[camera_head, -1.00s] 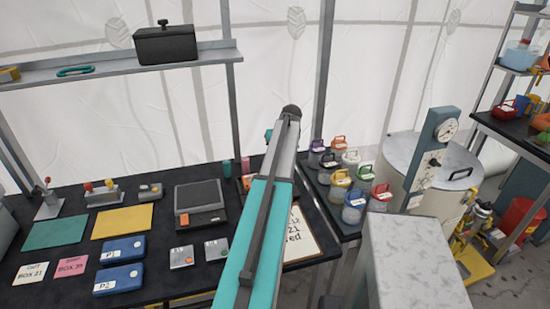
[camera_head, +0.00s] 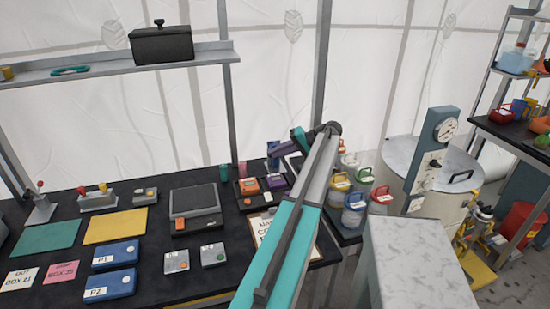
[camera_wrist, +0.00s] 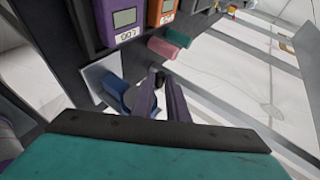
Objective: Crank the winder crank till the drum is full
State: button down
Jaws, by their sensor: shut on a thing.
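The winder shows in the wrist view as a blue drum-like part (camera_wrist: 115,90) beside a pale plate (camera_wrist: 98,72). My gripper (camera_wrist: 160,88) has its dark fingers close together around a small dark knob (camera_wrist: 158,74), which appears to be the crank handle. Most of the crank is hidden by the fingers. In the head view a blue part (camera_head: 273,153), likely the winder, stands at the back of the black table, left of my bent arm. The fingertips cannot be made out there. How full the drum is cannot be told.
A purple device (camera_wrist: 122,22) and an orange device (camera_wrist: 160,12) sit close to the winder. Pink (camera_wrist: 162,48) and teal (camera_wrist: 177,37) cups stand nearby. Several lidded jars (camera_head: 354,205) stand right of my arm. A scale (camera_head: 195,205) is to the left.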

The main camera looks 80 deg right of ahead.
jog(key=shift+s+d+m+t, duration=0.2)
jog(key=shift+s+m+t, duration=0.15)
jog(key=shift+t, duration=0.35)
jog(key=shift+f, duration=0.1)
jog(key=c, duration=1.7)
grip_release()
jog(key=shift+c, duration=0.2)
jog(key=shift+w, duration=0.1)
